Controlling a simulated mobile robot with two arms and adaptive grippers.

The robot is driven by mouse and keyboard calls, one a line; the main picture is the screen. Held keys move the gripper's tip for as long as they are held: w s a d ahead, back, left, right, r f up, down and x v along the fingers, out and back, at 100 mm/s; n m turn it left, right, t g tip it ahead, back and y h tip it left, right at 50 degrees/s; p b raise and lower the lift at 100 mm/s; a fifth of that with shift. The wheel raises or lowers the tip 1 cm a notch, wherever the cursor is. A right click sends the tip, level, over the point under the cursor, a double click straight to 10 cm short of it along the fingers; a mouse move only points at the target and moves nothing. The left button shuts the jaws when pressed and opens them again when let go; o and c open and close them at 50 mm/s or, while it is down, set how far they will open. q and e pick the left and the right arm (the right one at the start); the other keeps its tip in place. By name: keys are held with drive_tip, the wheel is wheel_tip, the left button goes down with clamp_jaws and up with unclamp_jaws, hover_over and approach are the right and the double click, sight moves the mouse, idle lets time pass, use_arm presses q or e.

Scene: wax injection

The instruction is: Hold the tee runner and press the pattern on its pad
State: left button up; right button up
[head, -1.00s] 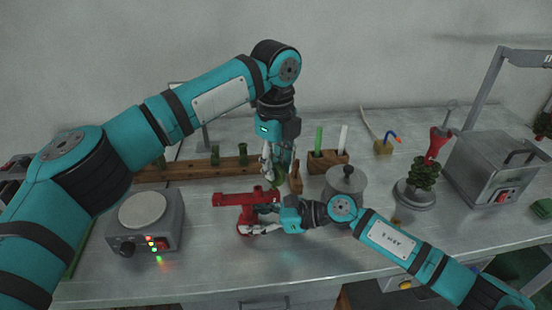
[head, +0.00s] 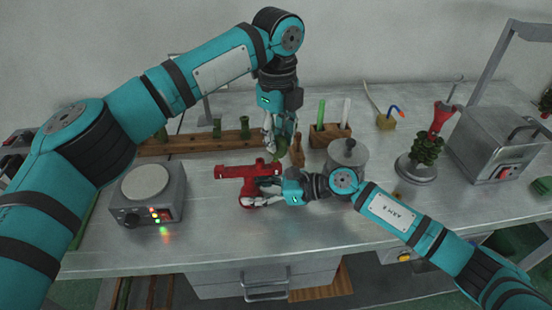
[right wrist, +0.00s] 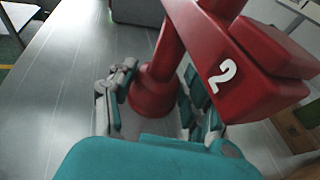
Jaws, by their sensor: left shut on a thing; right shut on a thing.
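The red tee runner (head: 235,172) stands on the bench in front of the wooden rack. In the right wrist view its red body (right wrist: 262,65) carries a white number 2. My right gripper (head: 262,196) is shut around the lower red stem (right wrist: 153,88), with a finger on each side in the wrist view. The pattern is partly hidden by the fingers. I cannot tell whether it touches the runner's pad.
The wooden rack (head: 190,143) holds green pieces. A hot plate (head: 147,195) with lit lamps stands left. A grey lidded pot (head: 346,158), a small wooden block with green and white sticks (head: 328,135), a wax tree (head: 427,152) and a metal machine (head: 495,145) stand right.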

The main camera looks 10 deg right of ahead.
use_arm(q)
drive_tip(key=shift+f, duration=0.6)
use_arm(e)
drive_tip(key=shift+s+f, duration=0.1)
drive_tip(key=shift+f, duration=0.05)
idle(1.9)
use_arm(q)
drive_tip(key=o, duration=1.1)
drive_tip(key=shift+c, duration=0.2)
drive_tip(key=shift+o, duration=0.3)
drive_tip(key=o, duration=0.5)
drive_tip(key=shift+r, duration=0.15)
drive_tip(key=shift+r, duration=3.45)
